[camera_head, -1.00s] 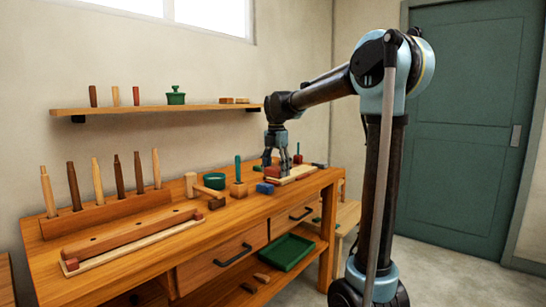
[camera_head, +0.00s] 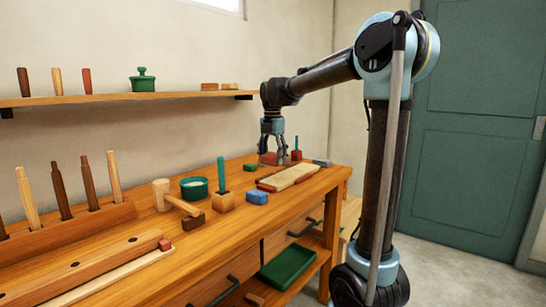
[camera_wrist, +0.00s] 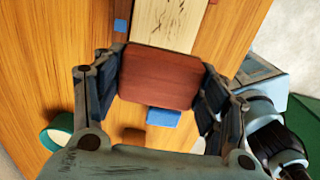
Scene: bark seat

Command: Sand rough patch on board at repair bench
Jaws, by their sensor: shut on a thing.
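My gripper (camera_head: 271,147) is shut on a red-brown block (camera_head: 268,158), which lies flat between the fingers. In the wrist view the block (camera_wrist: 158,78) fills the space between the fingers (camera_wrist: 160,80) and covers the near end of the pale board (camera_wrist: 165,22). The board (camera_head: 290,178) lies on the repair bench (camera_head: 225,222), with red pieces at its edges. The wrist view shows dark streaks on the board's pale face. In the head view the gripper is above and behind the board; I cannot tell whether the block touches anything.
A blue block (camera_head: 257,198), a wooden holder with a green handle (camera_head: 224,201), a mallet (camera_head: 162,194) and a green bowl (camera_head: 194,188) stand left of the board. A green tray (camera_head: 286,263) sits below. A shelf (camera_head: 120,98) hangs behind.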

